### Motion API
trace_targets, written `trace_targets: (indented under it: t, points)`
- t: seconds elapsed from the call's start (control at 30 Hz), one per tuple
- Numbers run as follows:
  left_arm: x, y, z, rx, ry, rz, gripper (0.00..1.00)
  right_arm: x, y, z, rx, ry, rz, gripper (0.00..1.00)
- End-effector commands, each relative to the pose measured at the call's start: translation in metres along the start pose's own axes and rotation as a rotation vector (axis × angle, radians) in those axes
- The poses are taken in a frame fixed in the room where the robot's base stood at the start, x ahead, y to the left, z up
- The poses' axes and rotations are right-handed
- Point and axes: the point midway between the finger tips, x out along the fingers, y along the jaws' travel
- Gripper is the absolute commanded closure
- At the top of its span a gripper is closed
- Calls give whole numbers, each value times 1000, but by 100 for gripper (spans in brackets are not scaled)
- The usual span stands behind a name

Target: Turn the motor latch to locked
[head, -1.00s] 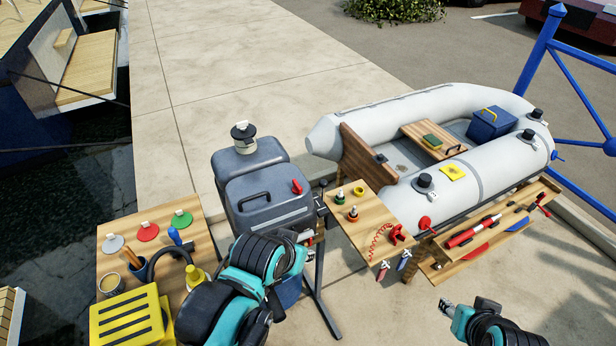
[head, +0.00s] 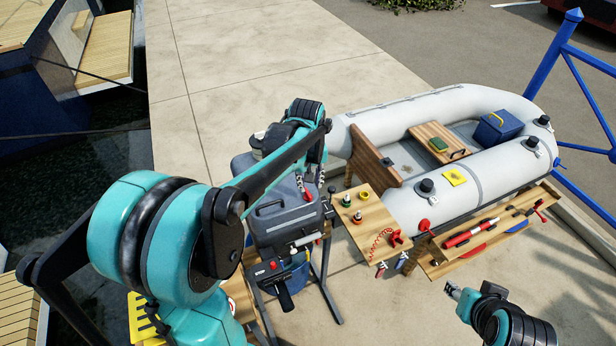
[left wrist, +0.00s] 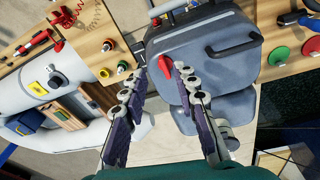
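The motor latch is a small red lever on the grey outboard motor (head: 280,222). In the head view the latch (head: 308,196) shows just below my left gripper (head: 311,183). In the left wrist view the latch (left wrist: 166,66) lies between the tips of my left gripper (left wrist: 160,72), closer to the right-hand finger. The two fingers are apart and nothing is held; whether a finger touches the latch I cannot tell. My right gripper (head: 454,291) is at the lower right, away from the motor; its finger opening is too small to judge.
The motor's tiller handle (head: 284,295) sticks out toward me. A small wooden table (head: 372,215) with fittings stands right of the motor. Behind it lies a grey inflatable boat (head: 480,170). A side bench (head: 470,250) holds tools. The concrete dock (head: 235,70) beyond is clear.

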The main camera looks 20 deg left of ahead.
Motion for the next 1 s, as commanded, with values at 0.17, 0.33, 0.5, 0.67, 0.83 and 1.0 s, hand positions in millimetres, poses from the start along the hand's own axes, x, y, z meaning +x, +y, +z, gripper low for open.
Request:
trace_targets:
  t: [0.17, 0.33, 0.5, 0.67, 0.83, 1.0]
  points:
    - [6, 4, -33, -123, -75, -52, 71, -25, 0, -17, 0, 0, 0, 60]
    - [16, 4, -42, -171, -102, -73, 71, -29, 0, -20, 0, 0, 0, 60]
    - [37, 2, -40, -174, -105, -75, 71, -25, 0, -18, 0, 0, 0, 60]
    - [65, 1, -37, -173, -104, -74, 71, -21, 0, -15, 0, 0, 0, 60]
    - [86, -1, -35, -172, -104, -74, 71, -19, 0, -13, 0, 0, 0, 60]
    - [94, -1, -34, -172, -103, -74, 71, -18, 0, -13, 0, 0, 0, 60]
